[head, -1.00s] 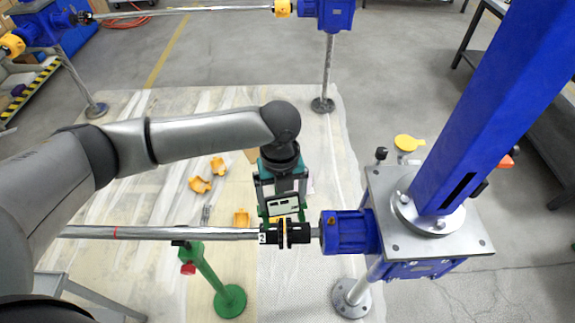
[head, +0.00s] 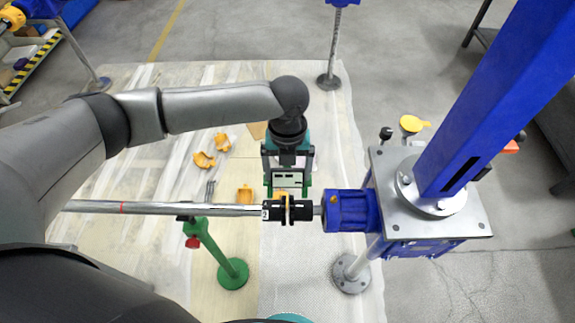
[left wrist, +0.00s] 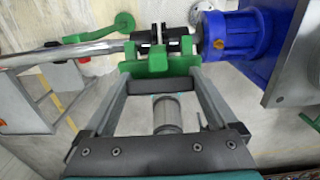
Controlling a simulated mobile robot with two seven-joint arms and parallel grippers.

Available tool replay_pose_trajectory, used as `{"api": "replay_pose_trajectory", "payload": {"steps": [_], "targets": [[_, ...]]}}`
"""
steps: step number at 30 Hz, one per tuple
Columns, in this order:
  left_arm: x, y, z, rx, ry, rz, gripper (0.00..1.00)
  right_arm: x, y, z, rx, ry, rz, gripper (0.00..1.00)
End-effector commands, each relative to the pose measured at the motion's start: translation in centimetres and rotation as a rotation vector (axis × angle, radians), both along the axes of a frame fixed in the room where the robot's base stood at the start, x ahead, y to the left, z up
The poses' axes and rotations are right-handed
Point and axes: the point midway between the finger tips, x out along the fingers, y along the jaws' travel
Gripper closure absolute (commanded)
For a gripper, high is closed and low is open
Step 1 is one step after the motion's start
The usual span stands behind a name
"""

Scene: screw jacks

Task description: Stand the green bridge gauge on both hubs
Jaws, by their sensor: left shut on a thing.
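My left gripper (head: 287,172) is shut on the green bridge gauge, whose pale labelled face (head: 289,181) shows in the head view. The gauge (left wrist: 158,66) spans between the two fingers in the left wrist view, its raised ends towards the coupling. My right gripper is not in view.
A steel shaft (head: 160,207) runs left from the hubs, above a green stand (head: 233,272). A blue gearbox (head: 350,211) and screw jack plate (head: 384,183) stand right. Orange guard pieces (head: 204,160) lie on the floor sheet behind. A yellow-topped item (head: 413,124) is behind the plate.

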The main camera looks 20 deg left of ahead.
Motion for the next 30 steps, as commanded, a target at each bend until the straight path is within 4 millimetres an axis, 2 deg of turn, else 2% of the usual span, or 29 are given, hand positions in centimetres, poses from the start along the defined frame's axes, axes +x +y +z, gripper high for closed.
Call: {"api": "replay_pose_trajectory", "payload": {"steps": [1,21,30], "targets": [[0.0,0.0,-0.8,-0.001,-0.001,0.0,0.9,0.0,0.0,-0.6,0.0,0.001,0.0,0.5],[0.1,0.0,-7.4,0.0,-0.002,0.0,0.9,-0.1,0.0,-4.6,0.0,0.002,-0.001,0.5],[0.1,0.0,-9.6,0.001,-0.002,0.0,0.9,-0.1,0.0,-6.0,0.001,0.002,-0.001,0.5]]}}
